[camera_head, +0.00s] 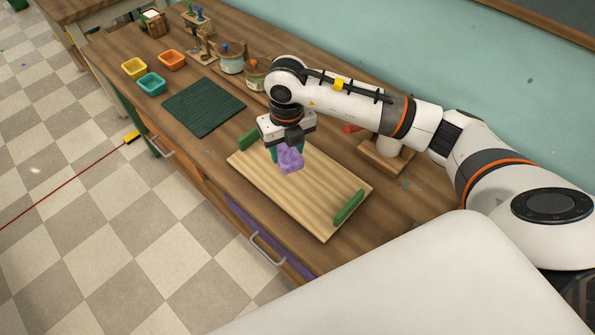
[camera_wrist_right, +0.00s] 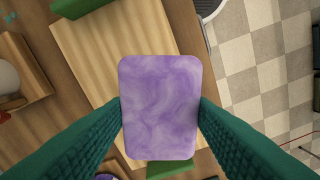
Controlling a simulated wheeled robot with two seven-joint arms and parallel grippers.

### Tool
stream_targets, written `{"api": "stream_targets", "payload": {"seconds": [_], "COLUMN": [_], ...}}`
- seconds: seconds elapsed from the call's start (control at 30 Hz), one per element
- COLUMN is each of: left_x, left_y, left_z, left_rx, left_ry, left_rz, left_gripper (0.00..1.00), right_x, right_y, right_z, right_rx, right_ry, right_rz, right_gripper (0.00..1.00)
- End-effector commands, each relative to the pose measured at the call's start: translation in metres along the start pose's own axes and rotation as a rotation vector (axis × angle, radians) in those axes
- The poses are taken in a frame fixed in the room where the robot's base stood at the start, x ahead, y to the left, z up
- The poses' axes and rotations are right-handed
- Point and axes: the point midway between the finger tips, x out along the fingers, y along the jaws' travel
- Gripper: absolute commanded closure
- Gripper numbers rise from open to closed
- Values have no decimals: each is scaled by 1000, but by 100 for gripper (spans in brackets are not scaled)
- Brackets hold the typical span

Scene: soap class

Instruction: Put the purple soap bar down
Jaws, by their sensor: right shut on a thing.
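The purple soap bar (camera_head: 290,160) is a small marbled block in the head view. It fills the middle of the right wrist view (camera_wrist_right: 160,105), between the two green fingers. My right gripper (camera_head: 281,154) is shut on the soap bar and points down over the light wooden tray (camera_head: 290,203). I cannot tell the exact gap between bar and tray. The tray has a green handle at each end, and its bare surface also shows in the right wrist view (camera_wrist_right: 100,60). My left gripper is not in view.
A dark green mat (camera_head: 203,106) lies left of the tray. Tins and a wooden rack stand along the back. A wooden stand (camera_head: 385,158) is right of the tray.

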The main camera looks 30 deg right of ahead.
Motion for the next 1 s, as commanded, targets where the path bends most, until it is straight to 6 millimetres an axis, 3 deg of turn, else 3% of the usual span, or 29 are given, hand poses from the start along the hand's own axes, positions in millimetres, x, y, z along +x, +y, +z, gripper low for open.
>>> {"api": "stream_targets", "payload": {"seconds": [0.3, 0.5, 0.67, 1.0], "left_x": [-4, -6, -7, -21], "left_y": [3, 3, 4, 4], "left_z": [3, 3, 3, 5], "left_rx": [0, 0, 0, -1], "left_ry": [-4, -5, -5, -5], "left_rz": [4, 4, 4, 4], "left_gripper": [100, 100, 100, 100], "right_x": [16, 24, 30, 84], "right_y": [8, 12, 14, 15], "right_z": [-15, -20, -21, -20], "right_rx": [748, 1067, 1179, 1195], "right_ry": [-12, -16, -17, -18], "right_rz": [12, 23, 29, 30], "right_gripper": [75, 75, 75, 75]}}
